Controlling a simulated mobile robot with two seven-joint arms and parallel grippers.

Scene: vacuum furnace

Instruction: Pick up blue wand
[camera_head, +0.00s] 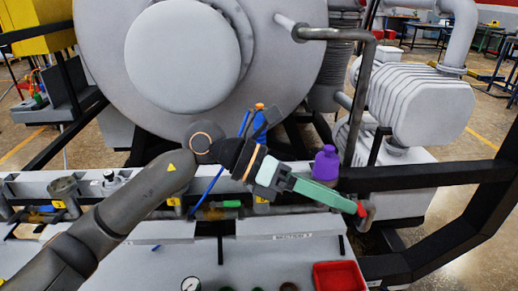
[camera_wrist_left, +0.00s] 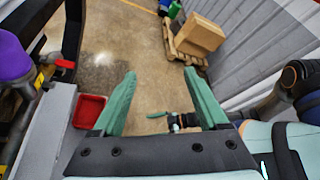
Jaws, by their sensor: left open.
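A blue upright piece with an orange top (camera_head: 257,128) shows behind my left wrist in the head view. It may be the blue wand, but its lower part is hidden by my arm. My left gripper (camera_head: 348,203) points right, away from the blue piece, just left of a red valve handle (camera_head: 361,209). In the left wrist view its green fingers (camera_wrist_left: 163,76) are wide apart with nothing between them. What seems to be my right gripper (camera_wrist_left: 172,121) shows small beyond them; its jaws are unclear.
A purple bottle-shaped part (camera_head: 326,163) stands on the rail behind my left gripper. A red tray (camera_head: 337,276) lies at the front. A black frame bar (camera_head: 425,175) crosses the right. The large grey furnace (camera_head: 110,65) fills the back.

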